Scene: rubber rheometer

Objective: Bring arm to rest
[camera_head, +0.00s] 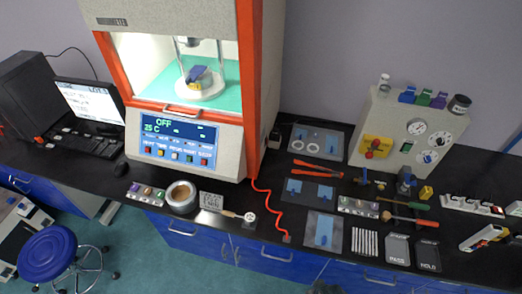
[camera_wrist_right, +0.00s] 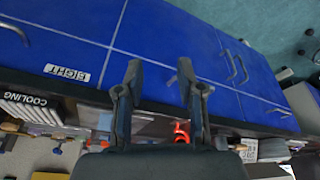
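My right gripper (camera_wrist_right: 160,68) shows in the right wrist view with its two dark fingers apart and nothing between them. It hangs in front of the blue cabinet fronts (camera_wrist_right: 165,50), by the edge of the black bench top. In the head view a small dark shape at the bottom edge may be part of this gripper, but I cannot tell. My left gripper and arm are not in view.
The rheometer (camera_head: 188,145) stands on the black bench, its door raised and its panel reading OFF. A grey gauge box (camera_head: 405,125), tools, pads and a PASS tray (camera_head: 397,250) crowd the right side. A blue stool (camera_head: 47,252) stands on the floor at left.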

